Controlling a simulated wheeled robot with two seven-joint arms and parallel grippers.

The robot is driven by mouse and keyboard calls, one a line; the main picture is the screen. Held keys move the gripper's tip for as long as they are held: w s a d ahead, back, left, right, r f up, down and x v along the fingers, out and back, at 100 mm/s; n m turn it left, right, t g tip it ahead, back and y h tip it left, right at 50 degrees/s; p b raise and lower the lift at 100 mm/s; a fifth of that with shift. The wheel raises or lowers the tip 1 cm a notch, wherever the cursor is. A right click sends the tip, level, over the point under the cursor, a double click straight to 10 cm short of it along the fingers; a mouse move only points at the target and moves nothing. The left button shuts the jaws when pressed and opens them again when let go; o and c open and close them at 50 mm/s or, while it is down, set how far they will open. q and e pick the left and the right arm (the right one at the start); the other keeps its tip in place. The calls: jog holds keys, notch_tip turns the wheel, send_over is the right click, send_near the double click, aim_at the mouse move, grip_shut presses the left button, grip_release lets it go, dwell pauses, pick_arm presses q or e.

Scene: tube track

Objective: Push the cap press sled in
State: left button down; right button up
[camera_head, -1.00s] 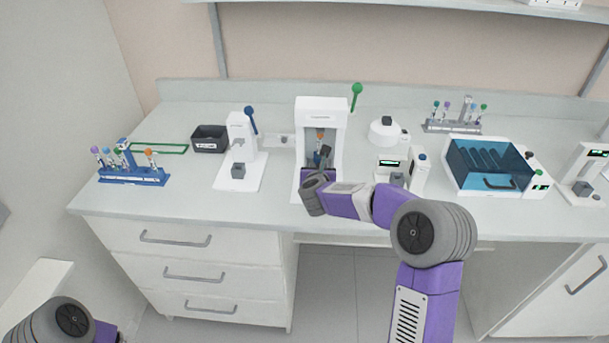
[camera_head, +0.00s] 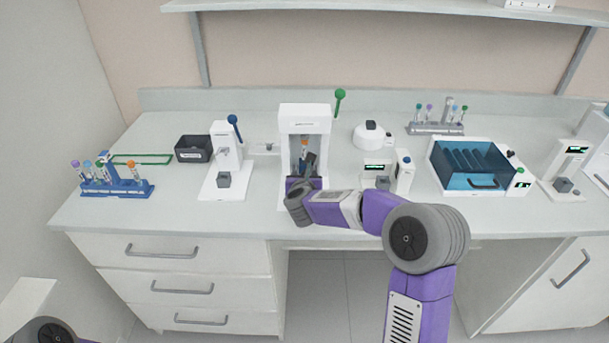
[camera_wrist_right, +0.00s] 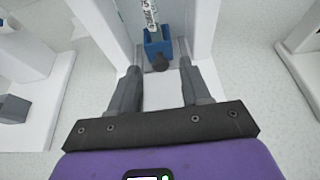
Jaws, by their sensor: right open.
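The cap press (camera_head: 305,113) is a white upright housing with a green-knobbed lever (camera_head: 340,96). In the right wrist view its blue sled (camera_wrist_right: 155,42) sits between the housing walls, with a dark round knob (camera_wrist_right: 160,63) on its near side. A labelled tube (camera_wrist_right: 151,14) stands upright in the sled; its orange cap (camera_head: 304,142) shows in the head view. My right gripper (camera_wrist_right: 160,72) is open at the mouth of the press. Its fingers lie on either side of the knob, apart from it. My left gripper is out of view.
A white device with a blue lever (camera_head: 226,140) stands left of the press, a small display device (camera_head: 378,170) to its right. Further off are a blue tube rack (camera_head: 118,188), a black bin (camera_head: 192,149) and a blue-lidded box (camera_head: 470,168). The counter's front strip is clear.

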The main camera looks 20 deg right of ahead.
jog(key=v, duration=0.5)
jog(key=shift+s+a+r, duration=0.1)
jog(key=shift+s+r, duration=0.1)
jog(key=shift+s, duration=0.05)
jog(key=shift+p, duration=0.3)
